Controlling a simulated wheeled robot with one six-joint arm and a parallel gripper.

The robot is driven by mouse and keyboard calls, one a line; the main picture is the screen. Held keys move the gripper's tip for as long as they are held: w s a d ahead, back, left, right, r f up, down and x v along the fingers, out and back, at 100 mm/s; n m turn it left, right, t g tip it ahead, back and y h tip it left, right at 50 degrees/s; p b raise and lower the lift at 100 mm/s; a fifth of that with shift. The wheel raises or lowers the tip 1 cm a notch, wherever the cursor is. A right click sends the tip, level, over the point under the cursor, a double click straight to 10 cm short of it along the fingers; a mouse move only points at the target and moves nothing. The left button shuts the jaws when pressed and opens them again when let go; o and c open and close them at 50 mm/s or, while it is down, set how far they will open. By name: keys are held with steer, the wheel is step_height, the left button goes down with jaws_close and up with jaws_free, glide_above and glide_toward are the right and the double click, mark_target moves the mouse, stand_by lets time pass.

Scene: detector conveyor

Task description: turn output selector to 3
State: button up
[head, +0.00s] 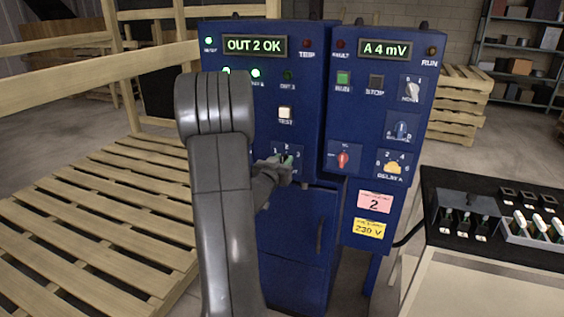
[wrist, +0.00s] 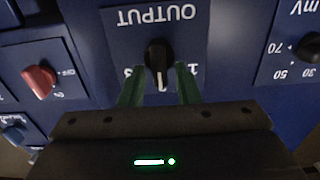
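The output selector is a black knob (wrist: 158,55) on a blue panel, seen upside down in the wrist view under the label OUTPUT. Its white pointer line aims at the middle position, between the partly hidden 3 on the left and 1 on the right. In the head view the selector plate (head: 287,149) is partly hidden by my gripper (head: 287,161). My gripper's green fingers (wrist: 160,80) stand on either side of the knob with narrow gaps showing, so it looks open around it. The display (head: 255,46) reads OUT 2 OK.
A red knob (wrist: 39,81) and a blue knob (wrist: 14,133) lie left of the selector in the wrist view; a black dial (wrist: 308,48) is at right. Wooden pallets (head: 100,215) stand left and a bench with trays (head: 500,215) stands right in the head view.

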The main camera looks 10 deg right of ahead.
steer(key=shift+f+b, duration=0.1)
steer(key=shift+b, duration=0.3)
steer(key=m+b, duration=0.1)
steer(key=b, duration=0.1)
steer(key=m+b, duration=0.1)
steer(key=m, duration=0.1)
steer(key=m+b, duration=0.1)
steer(key=b, duration=0.1)
steer(key=shift+s+d+f+m+b, duration=0.2)
steer(key=shift+f+m+b, duration=0.1)
steer(key=shift+m, duration=0.1)
steer(key=m+b, duration=0.4)
steer(key=shift+d, duration=0.2)
steer(key=shift+s+m+b, duration=0.1)
steer(key=shift+m+b, duration=1.05)
steer(key=shift+m, duration=0.35)
steer(key=o, duration=0.6)
